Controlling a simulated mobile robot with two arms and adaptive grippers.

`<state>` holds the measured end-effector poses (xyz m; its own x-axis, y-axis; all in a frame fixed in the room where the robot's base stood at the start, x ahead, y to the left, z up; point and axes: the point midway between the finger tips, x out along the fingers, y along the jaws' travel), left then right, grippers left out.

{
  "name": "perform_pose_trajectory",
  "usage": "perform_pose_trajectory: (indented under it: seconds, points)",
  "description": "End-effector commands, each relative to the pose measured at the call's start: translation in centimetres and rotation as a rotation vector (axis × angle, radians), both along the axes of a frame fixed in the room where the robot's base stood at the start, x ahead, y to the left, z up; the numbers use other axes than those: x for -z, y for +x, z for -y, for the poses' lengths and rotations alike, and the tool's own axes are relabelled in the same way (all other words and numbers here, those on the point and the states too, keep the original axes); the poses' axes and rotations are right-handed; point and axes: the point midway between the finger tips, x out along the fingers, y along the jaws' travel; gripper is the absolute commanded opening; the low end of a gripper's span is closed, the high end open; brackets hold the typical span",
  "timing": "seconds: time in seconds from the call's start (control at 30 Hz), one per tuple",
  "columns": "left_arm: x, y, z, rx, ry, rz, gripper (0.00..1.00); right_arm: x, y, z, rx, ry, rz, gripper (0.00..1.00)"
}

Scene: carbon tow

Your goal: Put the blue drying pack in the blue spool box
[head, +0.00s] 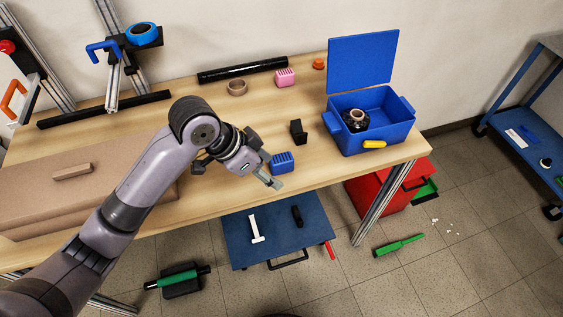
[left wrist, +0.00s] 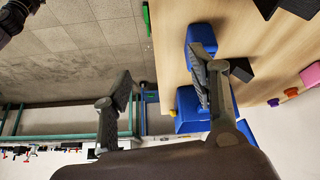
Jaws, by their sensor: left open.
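The blue drying pack (head: 283,161), a small ribbed block, lies on the wooden table near its front edge. The blue spool box (head: 376,136) stands to the right with its lid (head: 362,62) raised; a dark spool (head: 355,119) is inside. My left gripper (head: 266,162) is open and empty, just left of the pack in the head view. In the left wrist view the pack (left wrist: 199,34) shows beyond the tip of one finger, partly hidden by it, and the box (left wrist: 187,103) shows behind that finger. I cannot tell whether the finger touches the pack. My right gripper is not in view.
A black block (head: 298,131) stands behind the pack. A pink block (head: 285,77), a tan ring (head: 237,88) and a black tube (head: 243,69) lie farther back. A yellow handle (head: 374,144) is on the box front. The table between pack and box is clear.

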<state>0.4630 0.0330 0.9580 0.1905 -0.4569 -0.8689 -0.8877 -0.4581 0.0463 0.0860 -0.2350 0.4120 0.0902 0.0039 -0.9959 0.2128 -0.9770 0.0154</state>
Motion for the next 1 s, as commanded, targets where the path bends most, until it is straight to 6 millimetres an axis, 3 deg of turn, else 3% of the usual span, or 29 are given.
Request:
perform_pose_trajectory:
  seconds: [0.1, 0.3, 0.5, 0.67, 1.0]
  points:
    - [-3.1, 2.4, -0.5, 0.078, 0.052, 0.012, 0.53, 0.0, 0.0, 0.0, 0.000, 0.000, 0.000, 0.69]
    - [-7.1, 4.6, -1.9, 0.147, 0.112, 0.003, 0.53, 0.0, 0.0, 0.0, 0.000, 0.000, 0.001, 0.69]
    - [-8.9, 5.4, -2.5, 0.166, 0.133, -0.005, 0.53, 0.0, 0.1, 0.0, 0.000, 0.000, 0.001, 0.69]
    - [-7.1, 5.5, -1.8, 0.169, 0.133, -0.012, 0.53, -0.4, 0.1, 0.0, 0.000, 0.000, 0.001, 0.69]
    - [-0.4, 6.4, 0.9, 0.167, 0.132, -0.010, 0.53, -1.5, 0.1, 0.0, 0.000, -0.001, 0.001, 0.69]
